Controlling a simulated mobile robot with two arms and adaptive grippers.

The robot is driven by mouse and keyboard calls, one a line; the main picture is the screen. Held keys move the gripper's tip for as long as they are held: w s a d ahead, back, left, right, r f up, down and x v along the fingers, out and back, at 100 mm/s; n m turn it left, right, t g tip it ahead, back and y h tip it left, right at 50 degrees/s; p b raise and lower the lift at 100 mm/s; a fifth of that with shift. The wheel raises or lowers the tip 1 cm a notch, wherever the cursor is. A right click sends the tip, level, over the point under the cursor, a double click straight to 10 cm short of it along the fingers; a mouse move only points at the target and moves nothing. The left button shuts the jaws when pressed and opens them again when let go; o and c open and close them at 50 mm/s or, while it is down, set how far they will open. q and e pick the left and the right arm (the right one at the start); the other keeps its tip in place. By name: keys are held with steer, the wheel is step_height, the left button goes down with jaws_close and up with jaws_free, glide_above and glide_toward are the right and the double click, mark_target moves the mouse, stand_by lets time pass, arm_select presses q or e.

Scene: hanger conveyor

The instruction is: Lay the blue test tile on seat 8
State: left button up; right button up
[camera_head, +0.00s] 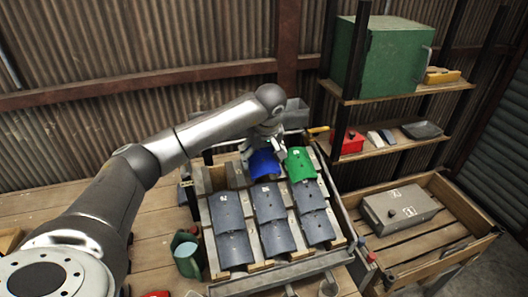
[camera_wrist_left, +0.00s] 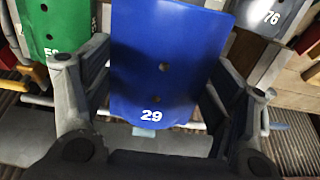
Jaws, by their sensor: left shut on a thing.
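A blue tile (camera_head: 263,164) sits at the back of the middle column of a sloped rack. In the left wrist view the blue tile (camera_wrist_left: 168,60) carries the number 29 and has two small holes. My left gripper (camera_head: 265,140) is at its far end. Its fingers show on both sides of the tile in the left wrist view (camera_wrist_left: 155,105), shut on it. The head view does not show clearly whether the tile rests on the rack or hangs just above it. No seat number is readable. My right gripper is not in view.
A green tile (camera_head: 300,164) lies right of the blue one. Several grey tiles (camera_head: 230,225) cover the front rows. Bare wood (camera_head: 218,178) shows at the back left. A crate with a grey box (camera_head: 400,208) stands right.

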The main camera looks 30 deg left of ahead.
mark_target(261, 165)
arm_select(q)
steer(key=shift+f+b, duration=0.4)
steer(key=shift+f, duration=0.3)
steer(key=b+x, duration=0.2)
steer(key=x, duration=0.1)
steer(key=shift+w+a+f, duration=0.15)
steer(key=shift+w+f, duration=0.05)
steer(key=shift+f, duration=0.1)
steer(key=shift+f+b, duration=0.6)
steer(key=shift+f, duration=0.05)
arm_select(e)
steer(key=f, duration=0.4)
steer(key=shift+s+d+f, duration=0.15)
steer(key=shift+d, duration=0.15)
arm_select(q)
steer(key=o, duration=1.2)
steer(key=shift+s, duration=0.1)
steer(key=shift+c, duration=0.2)
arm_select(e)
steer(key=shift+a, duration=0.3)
